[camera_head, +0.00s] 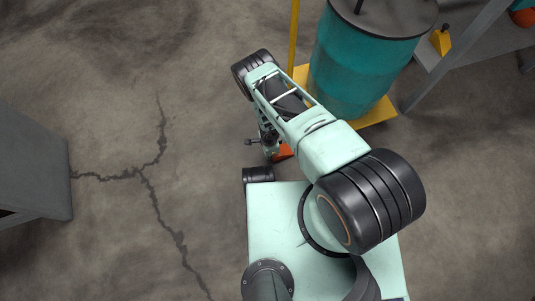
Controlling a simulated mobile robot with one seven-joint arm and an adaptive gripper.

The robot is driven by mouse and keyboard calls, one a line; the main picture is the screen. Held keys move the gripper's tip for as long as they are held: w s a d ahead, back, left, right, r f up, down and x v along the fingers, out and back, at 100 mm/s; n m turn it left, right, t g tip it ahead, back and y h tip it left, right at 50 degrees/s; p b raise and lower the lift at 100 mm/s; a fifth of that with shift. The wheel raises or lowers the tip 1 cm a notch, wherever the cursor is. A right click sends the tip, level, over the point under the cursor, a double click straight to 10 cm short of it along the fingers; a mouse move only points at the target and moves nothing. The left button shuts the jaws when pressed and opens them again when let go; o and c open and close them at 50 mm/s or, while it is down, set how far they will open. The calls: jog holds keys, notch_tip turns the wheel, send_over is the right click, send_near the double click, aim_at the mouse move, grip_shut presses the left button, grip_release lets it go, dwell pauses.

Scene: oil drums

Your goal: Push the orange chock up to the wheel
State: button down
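The orange chock (283,152) shows only as a small patch on the floor, beside the end of my arm. My arm hides the rest of it. My gripper (269,150) points down just left of the chock, and its fingers are small and dark. I cannot tell whether they are open or shut, or whether they touch the chock. A yellow trolley (376,114) carries a teal drum (352,65) and lies beyond the chock to the upper right. I cannot make out the trolley's wheel; my arm covers the area between.
A yellow upright pole (294,30) stands left of the drum. A grey post (445,55) slants on the right, with a yellow item (440,41) behind it. A grey block (32,160) stands at the left. The cracked floor (150,110) between is clear.

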jog(key=w+d, duration=0.1)
jog(key=d, duration=0.5)
jog(key=w+d, duration=0.1)
jog(key=d, duration=0.2)
jog(key=shift+w+d, duration=0.3)
jog(key=shift+w, duration=0.05)
